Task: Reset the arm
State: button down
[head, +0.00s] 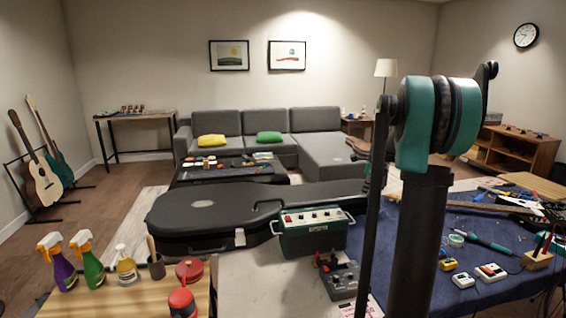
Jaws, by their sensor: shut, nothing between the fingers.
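My arm rises close to the camera at the right, with a thick black link and a large teal and black joint. Beyond a thin dark link of mine, what looks like my gripper (358,152) shows small and partly hidden, in front of the sofa's right end. It is shut with nothing in it, and appears clear of the furniture and the benches.
A black guitar case (205,212) and a green amplifier box (312,238) lie ahead. A blue mat (405,255) with several tools is at right. Spray bottles (88,262) stand on a wooden top at lower left. A grey sofa (265,145) is behind.

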jog(key=s+a+f+n, duration=0.4)
jog(key=s+n, duration=0.4)
jog(key=s, duration=0.4)
jog(key=s+a+f+n, duration=0.5)
jog(key=s+n, duration=0.3)
jog(key=s, duration=0.5)
jog(key=s+a+f+n, duration=0.5)
jog(key=s+n, duration=0.3)
jog(key=s, duration=0.4)
jog(key=shift+s+a+f+h, duration=0.2)
jog(key=shift+f+h, duration=0.1)
jog(key=shift+f, duration=0.15)
